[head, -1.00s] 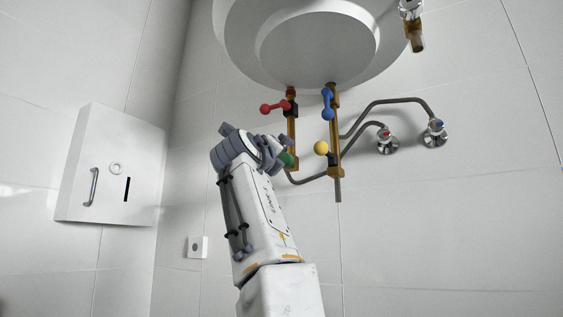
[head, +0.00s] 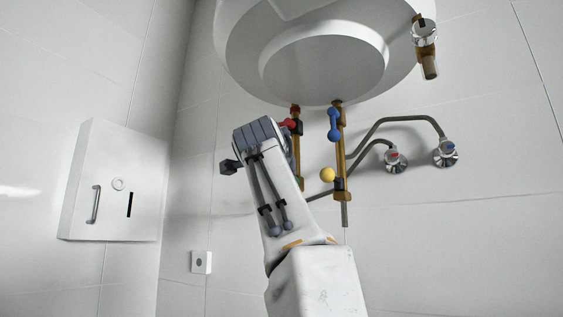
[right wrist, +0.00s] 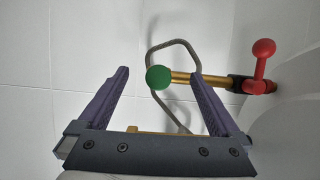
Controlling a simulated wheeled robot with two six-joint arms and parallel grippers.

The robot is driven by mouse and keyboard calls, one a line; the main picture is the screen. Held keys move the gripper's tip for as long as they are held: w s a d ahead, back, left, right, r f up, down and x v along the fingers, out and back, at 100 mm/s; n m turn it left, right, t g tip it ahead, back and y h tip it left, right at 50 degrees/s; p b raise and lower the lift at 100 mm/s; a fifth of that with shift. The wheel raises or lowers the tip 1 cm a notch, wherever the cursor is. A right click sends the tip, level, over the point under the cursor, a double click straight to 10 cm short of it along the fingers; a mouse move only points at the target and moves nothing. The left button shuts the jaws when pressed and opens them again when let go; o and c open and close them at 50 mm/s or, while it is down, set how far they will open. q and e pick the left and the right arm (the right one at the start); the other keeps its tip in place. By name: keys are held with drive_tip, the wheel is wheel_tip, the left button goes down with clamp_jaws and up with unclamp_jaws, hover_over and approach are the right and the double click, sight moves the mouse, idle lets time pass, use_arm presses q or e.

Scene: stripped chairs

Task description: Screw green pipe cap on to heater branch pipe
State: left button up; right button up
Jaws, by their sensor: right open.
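The green pipe cap (right wrist: 159,78) sits at the free end of a brass heater branch pipe (right wrist: 182,77) in the right wrist view. I cannot tell how far it is threaded on. My right gripper (right wrist: 158,74) is open, with its two purple fingers on either side of the cap and apart from it. The brass pipe (head: 298,170) with the red valve shows beside my wrist there. My left gripper is not in view.
The white heater (head: 320,65) is above. A red valve handle (right wrist: 264,48) stands on the capped pipe. Bent grey hoses (head: 400,120) run to wall taps. A white wall box (head: 115,205) is at left.

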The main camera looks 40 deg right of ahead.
use_arm(q)
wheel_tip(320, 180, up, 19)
drive_tip(key=p, duration=1.7)
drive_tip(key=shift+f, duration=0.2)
use_arm(e)
drive_tip(key=n+g, duration=0.3)
drive_tip(key=n, duration=0.2)
drive_tip(key=n+g, duration=0.2)
drive_tip(key=n, duration=0.2)
drive_tip(key=n+g, duration=0.3)
drive_tip(key=n, duration=0.2)
drive_tip(key=shift+w+a+r+n+g, duration=0.15)
drive_tip(key=shift+w+r+n+g, duration=0.05)
drive_tip(key=shift+w+n+g, duration=0.15)
use_arm(q)
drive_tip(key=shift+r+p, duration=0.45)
drive_tip(key=shift+p, duration=0.2)
use_arm(e)
drive_tip(key=d, duration=0.1)
drive_tip(key=w+d, duration=0.1)
drive_tip(key=d, duration=0.1)
drive_tip(key=shift+w+d, duration=0.1)
drive_tip(key=shift+w, duration=0.1)
